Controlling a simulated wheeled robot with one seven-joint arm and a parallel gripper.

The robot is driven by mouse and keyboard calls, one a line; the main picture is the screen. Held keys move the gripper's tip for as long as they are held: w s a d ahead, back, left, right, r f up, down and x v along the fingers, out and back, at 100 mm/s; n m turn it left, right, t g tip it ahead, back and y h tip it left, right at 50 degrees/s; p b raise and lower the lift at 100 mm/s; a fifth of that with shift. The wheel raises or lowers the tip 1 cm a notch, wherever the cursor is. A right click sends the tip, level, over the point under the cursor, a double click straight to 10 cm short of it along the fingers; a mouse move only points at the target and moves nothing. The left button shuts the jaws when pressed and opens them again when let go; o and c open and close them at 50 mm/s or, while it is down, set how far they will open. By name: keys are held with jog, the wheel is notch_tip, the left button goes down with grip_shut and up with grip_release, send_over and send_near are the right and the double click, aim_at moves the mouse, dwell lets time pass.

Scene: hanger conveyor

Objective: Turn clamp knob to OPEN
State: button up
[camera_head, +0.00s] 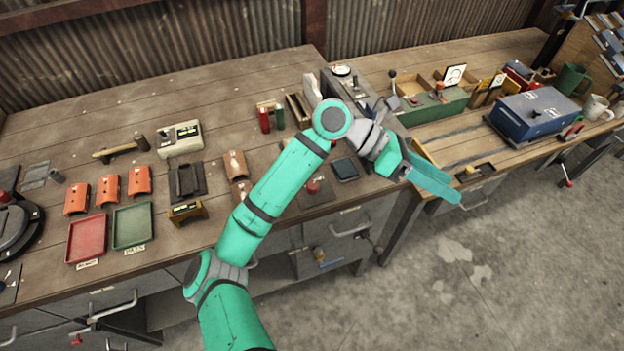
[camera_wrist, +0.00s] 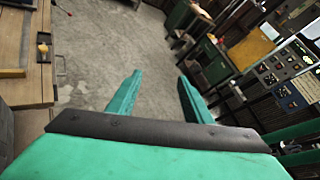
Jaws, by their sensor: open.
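I cannot make out for sure which part is the clamp knob, and no OPEN mark is readable. A small red knob (camera_head: 313,186) stands on a dark plate on the bench, just beside my forearm. A green machine box (camera_head: 435,106) with a lever and small red parts stands farther back on the right. My gripper (camera_head: 446,182) is out past the bench's front edge, above the floor and apart from both. In the wrist view its two teal fingers (camera_wrist: 160,77) are spread, with only concrete floor between them.
The wooden bench (camera_head: 270,85) holds a red tray (camera_head: 87,238), a green tray (camera_head: 133,225), several orange blocks and a hammer (camera_head: 120,149). A blue box (camera_head: 535,112) and mugs stand at right. The floor (camera_head: 480,270) is clear. A control panel (camera_wrist: 285,75) shows in the wrist view.

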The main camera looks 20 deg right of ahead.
jog(key=w+a+f+t+y, duration=0.2)
jog(key=w+a+f+y, duration=0.1)
jog(key=w+f, duration=0.15)
jog(key=t+y, duration=0.6)
jog(key=y, duration=0.2)
send_near(312, 185)
jog(key=shift+n, duration=0.4)
notch_tip(312, 185, down, 8)
jog(key=shift+s+a+f, duration=0.1)
jog(key=shift+c, duration=0.7)
jog(key=c, duration=0.9)
